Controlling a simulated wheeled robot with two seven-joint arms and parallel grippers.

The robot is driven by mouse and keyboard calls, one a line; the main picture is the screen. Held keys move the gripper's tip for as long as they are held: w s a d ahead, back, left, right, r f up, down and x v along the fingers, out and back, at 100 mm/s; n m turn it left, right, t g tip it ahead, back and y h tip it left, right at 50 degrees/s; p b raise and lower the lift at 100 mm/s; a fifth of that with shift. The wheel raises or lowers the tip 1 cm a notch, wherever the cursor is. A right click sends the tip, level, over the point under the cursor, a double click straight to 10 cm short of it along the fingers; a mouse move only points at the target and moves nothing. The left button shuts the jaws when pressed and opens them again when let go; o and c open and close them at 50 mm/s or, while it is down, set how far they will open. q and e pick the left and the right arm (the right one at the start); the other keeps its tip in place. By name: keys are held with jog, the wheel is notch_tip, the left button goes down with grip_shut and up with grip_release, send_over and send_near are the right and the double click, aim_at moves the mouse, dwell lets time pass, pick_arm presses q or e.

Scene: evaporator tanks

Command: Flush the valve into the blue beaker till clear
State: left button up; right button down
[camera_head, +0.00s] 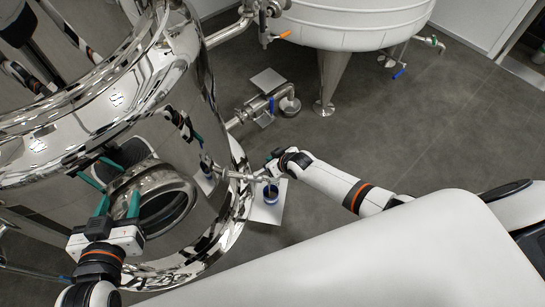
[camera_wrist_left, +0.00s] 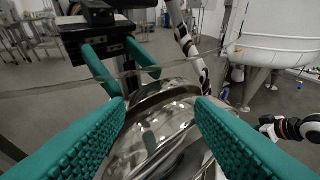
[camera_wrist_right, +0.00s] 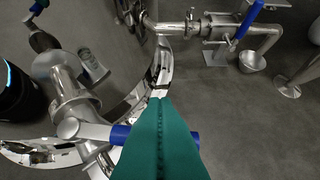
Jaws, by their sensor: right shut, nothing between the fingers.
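My right gripper (camera_head: 268,168) is at the valve's outer end, fingers (camera_wrist_right: 160,105) shut together and empty; contact with the handle is unclear. My left gripper (camera_head: 118,205) is open and empty before the tank's round port (camera_head: 160,205); its fingers (camera_wrist_left: 160,108) also show apart in the left wrist view.
The polished tank (camera_head: 150,100) fills the left and carries reflections. A white tank (camera_head: 350,25) on steel legs stands at the back. Pipework with another blue-handled valve (camera_head: 272,104) lies behind the beaker. Grey floor (camera_head: 400,130) is clear to the right.

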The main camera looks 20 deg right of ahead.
pick_arm(q)
jog(key=s+a+f+g+y+p, duration=0.1)
jog(key=s+a+f+g+y, duration=0.1)
jog(key=s+f+g, duration=0.8)
jog(key=shift+s+a+f, duration=0.75)
jog(key=shift+s+f, duration=0.05)
jog(key=shift+s, duration=0.3)
jog(key=shift+d, duration=0.2)
